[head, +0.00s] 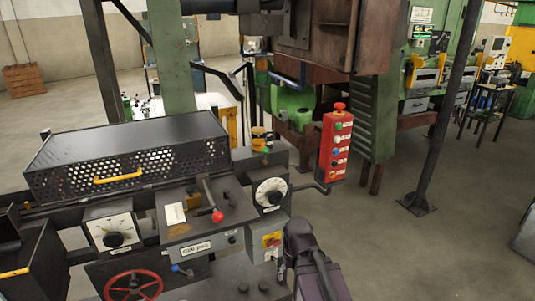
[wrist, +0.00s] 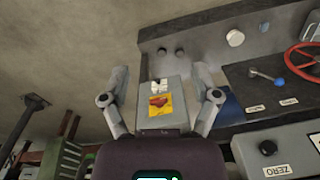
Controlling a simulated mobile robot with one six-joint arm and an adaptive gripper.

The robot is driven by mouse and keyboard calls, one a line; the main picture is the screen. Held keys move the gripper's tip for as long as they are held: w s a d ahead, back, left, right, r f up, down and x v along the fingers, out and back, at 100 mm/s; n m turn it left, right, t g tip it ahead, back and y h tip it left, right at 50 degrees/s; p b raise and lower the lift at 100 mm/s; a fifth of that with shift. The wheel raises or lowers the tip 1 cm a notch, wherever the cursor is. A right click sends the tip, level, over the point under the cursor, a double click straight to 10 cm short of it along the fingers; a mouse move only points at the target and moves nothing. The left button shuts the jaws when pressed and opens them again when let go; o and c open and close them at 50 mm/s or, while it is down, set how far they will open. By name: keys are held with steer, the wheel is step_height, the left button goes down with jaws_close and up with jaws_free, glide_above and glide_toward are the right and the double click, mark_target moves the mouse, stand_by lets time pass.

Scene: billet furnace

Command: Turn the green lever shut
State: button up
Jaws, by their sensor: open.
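I cannot make out a green lever for certain in either view. A small green spot (head: 266,150) shows on top of the machine headstock in the head view, too small to tell what it is. My gripper (wrist: 161,78) is open and empty in the wrist view. The box also shows in the head view (head: 271,240), just left of my dark arm. I cannot tell whether the fingers touch it.
The lathe-like machine carries a red-knobbed lever (head: 217,216), a blue-knobbed lever (head: 177,268) and a red handwheel (head: 132,286). A dark post (head: 440,120) stands further right, with clear floor between.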

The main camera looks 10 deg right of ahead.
steer(key=w+a+r+n+t+y+p, duration=0.1)
steer(key=w+a+r+n+t+y, duration=0.15)
steer(key=w, duration=0.45)
steer(key=t+y+b, duration=0.1)
steer(key=t+y, duration=0.4)
steer(key=t, duration=0.9)
glide_toward(268, 152)
steer(key=shift+s+d+r+n+g, duration=0.15)
steer(key=shift+s+d+n, duration=0.1)
steer(key=shift+s, duration=0.3)
steer(key=shift+s+d+r+n+g, duration=0.1)
steer(key=shift+s+d+r+n, duration=0.1)
steer(key=shift+s, duration=0.4)
steer(key=shift+w, duration=0.1)
steer(key=x, duration=1.3)
steer(key=shift+w+a+f, duration=0.1)
steer(key=shift+w+f, duration=0.1)
steer(key=shift+w, duration=0.15)
jaws_close()
